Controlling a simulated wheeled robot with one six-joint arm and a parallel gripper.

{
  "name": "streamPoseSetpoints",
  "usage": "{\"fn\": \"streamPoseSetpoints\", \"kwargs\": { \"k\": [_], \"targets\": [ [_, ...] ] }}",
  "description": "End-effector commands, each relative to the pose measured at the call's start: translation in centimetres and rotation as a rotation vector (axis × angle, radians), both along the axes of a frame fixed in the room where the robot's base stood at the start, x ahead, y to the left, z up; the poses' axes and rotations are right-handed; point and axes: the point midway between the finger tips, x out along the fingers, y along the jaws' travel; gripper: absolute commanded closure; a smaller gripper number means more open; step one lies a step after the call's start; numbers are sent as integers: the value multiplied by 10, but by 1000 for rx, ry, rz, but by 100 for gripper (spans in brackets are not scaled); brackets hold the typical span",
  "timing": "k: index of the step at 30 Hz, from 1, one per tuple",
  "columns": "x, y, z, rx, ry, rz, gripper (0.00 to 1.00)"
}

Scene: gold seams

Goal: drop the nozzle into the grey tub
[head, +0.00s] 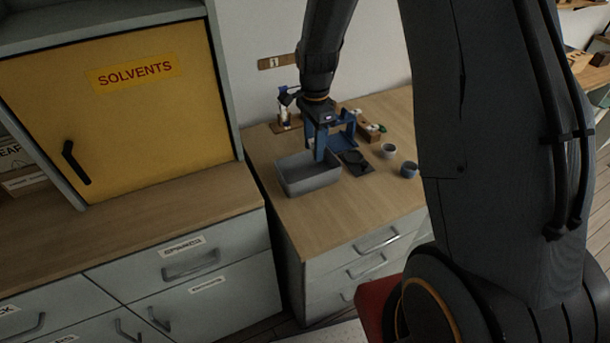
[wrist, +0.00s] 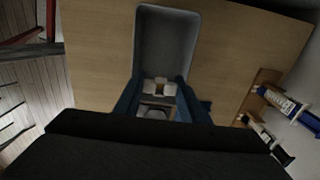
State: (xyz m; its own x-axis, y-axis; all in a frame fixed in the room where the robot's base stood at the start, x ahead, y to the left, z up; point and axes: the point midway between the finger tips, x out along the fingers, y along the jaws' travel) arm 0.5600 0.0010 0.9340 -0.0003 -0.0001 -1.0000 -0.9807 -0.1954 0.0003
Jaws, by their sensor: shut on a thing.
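The grey tub (head: 310,184) stands on the wooden worktop near its left front corner. In the wrist view the tub (wrist: 166,40) lies straight beyond my fingertips, and its visible floor is bare. My gripper (head: 328,152) is pointed down at the tub's back right side. In the wrist view my gripper (wrist: 158,92) has its two blue fingers closed in on a small pale and brownish piece, the nozzle (wrist: 158,88). The nozzle is small and partly hidden by the fingers; I cannot make out its shape. In the head view the fingers hide it.
A dark mat (head: 358,166) with a black item lies right of the tub. Two small cups (head: 388,151) (head: 409,169) stand further right. A wooden rack (head: 287,124) stands behind the tub. A yellow solvents cabinet (head: 110,110) rises at left. The front right worktop is clear.

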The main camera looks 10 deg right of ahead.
Motion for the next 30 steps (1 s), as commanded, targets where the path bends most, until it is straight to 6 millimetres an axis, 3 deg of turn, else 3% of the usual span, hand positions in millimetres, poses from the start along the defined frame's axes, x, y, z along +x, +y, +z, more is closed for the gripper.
{"fn": "streamPoseSetpoints", "kwargs": {
  "k": [1, 2, 6, 17, 30],
  "targets": [
    [0, 0, 0, 0, 0, 0, 76],
    [0, 0, 0, 0, 0, 0, 62],
    [0, 0, 0, 0, 0, 0, 42],
    [1, 0, 5, 0, -2, 0, 42],
    [1, 0, 64, 0, -4, 0, 42]
  ]
}}
